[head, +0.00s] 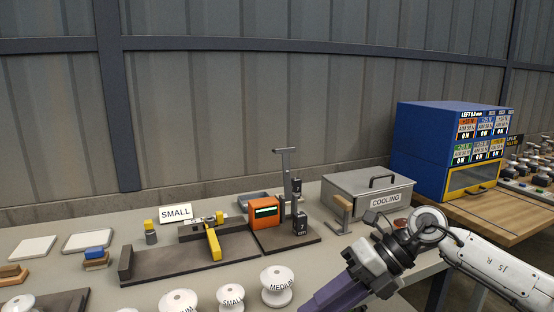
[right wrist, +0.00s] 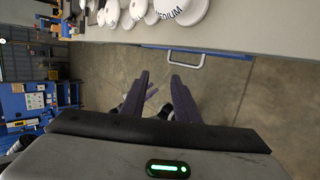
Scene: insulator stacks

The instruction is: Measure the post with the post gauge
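No label marks a post gauge. An orange box with a dark green-lit display (head: 264,211) stands on a dark plate beside an upright grey stand (head: 287,180) with a T-shaped top and black blocks. Left of it, a long dark fixture (head: 180,260) carries a yellow bar (head: 213,244). I cannot tell which of these is the gauge, or which piece is the post. My right gripper (head: 330,298) is at the bottom, right of the white insulators. In the right wrist view its two purple fingers (right wrist: 159,75) are apart with nothing between them. My left gripper is out of view.
White insulators marked SMALL (head: 231,297) and MEDIUM (head: 277,286) stand along the front. A SMALL sign (head: 175,213) stands behind the fixture. A metal COOLING box (head: 350,200) and a blue cabinet (head: 422,150) are to the right. Below the right gripper is open floor (right wrist: 225,105).

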